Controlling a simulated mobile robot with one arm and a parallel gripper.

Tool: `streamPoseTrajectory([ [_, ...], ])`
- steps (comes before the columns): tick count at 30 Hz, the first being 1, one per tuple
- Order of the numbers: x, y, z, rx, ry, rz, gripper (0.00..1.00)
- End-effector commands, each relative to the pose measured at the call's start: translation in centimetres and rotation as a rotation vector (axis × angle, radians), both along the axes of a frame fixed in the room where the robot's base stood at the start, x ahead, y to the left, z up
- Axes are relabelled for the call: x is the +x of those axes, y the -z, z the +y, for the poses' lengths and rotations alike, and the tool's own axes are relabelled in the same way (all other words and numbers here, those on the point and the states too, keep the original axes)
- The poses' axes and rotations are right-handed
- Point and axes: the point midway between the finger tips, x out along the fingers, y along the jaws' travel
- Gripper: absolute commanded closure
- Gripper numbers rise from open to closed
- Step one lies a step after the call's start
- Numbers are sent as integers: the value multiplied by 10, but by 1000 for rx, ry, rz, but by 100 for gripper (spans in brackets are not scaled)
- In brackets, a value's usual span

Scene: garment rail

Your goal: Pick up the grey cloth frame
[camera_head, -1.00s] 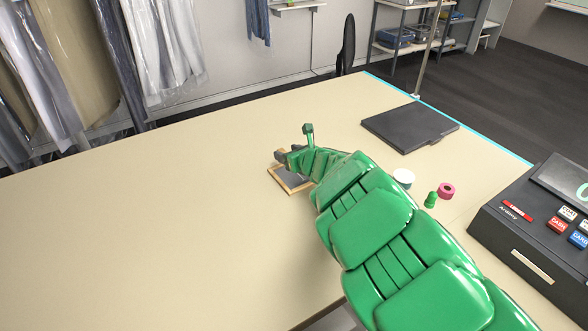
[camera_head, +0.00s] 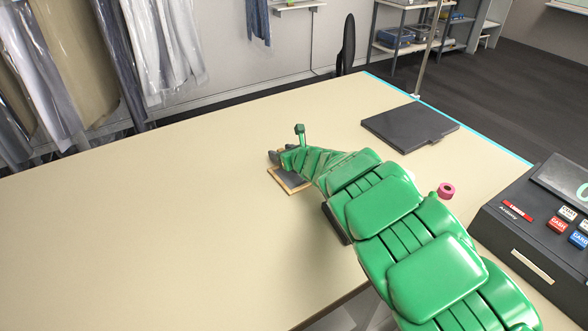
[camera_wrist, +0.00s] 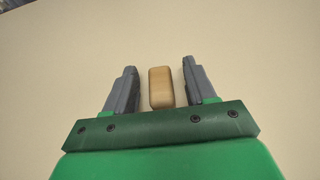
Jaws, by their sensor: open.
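The grey cloth frame (camera_head: 288,187) lies on the beige counter in the head view, a light wooden rim with grey cloth inside. My arm and gripper hide its upper and right parts. My gripper (camera_head: 279,157) is at the frame's far side in this view, with its dark fingers low over it. In the wrist view my gripper (camera_wrist: 160,82) is open. A light wooden piece (camera_wrist: 161,88) shows between the two fingers, with a gap on both sides. It looks like part of the frame, but the cloth is not visible there.
A black flat pad (camera_head: 410,127) lies at the back right of the counter (camera_head: 150,230). A pink ring (camera_head: 446,190) and a dark till (camera_head: 540,225) are at the right. A dark object (camera_head: 336,224) shows beside my arm. The counter's left side is clear.

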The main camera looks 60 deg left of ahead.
Motion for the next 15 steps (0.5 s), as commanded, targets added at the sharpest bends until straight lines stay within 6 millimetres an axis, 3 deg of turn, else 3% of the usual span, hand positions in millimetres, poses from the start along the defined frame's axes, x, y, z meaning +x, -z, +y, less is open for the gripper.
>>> streamPoseTrajectory([
  [4,0,0,0,0,0,0,46],
  [15,0,-1,0,0,0,-1,100],
])
